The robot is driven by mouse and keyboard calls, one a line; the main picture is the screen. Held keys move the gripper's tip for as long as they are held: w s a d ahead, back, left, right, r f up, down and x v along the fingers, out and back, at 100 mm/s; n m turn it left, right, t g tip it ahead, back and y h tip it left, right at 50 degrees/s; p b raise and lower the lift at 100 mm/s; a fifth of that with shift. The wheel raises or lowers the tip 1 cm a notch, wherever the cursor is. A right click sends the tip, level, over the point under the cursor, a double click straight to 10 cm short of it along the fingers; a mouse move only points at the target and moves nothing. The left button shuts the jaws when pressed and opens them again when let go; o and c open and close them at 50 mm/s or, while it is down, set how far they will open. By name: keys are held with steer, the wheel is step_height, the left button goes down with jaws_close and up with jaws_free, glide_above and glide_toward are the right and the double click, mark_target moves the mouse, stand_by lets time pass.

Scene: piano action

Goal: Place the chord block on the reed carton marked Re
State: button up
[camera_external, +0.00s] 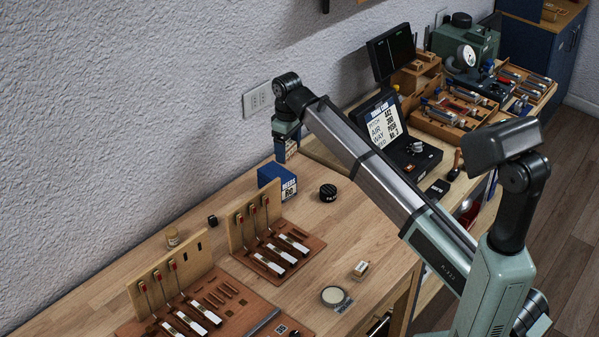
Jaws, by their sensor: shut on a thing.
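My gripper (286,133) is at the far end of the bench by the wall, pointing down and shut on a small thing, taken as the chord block. The fingers and most of what they hold are too small and hidden to make out.
A black round tin (328,192) is right of the nearer carton. Two wooden key-action stands (240,232) (143,291) hold hammers at the front left. A small wooden block (361,268) and a round dish (333,296) lie near the edge. A black case (378,122) stands behind my arm.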

steer(key=r+m, duration=0.1)
steer(key=r, duration=0.1)
glide_above(278, 173)
steer(key=shift+m, duration=0.5)
steer(key=shift+f, duration=5.2)
steer(key=o, duration=1)
steer(key=shift+f, duration=0.15)
step_height(278, 173, up, 12)
steer(key=shift+r, duration=0.2)
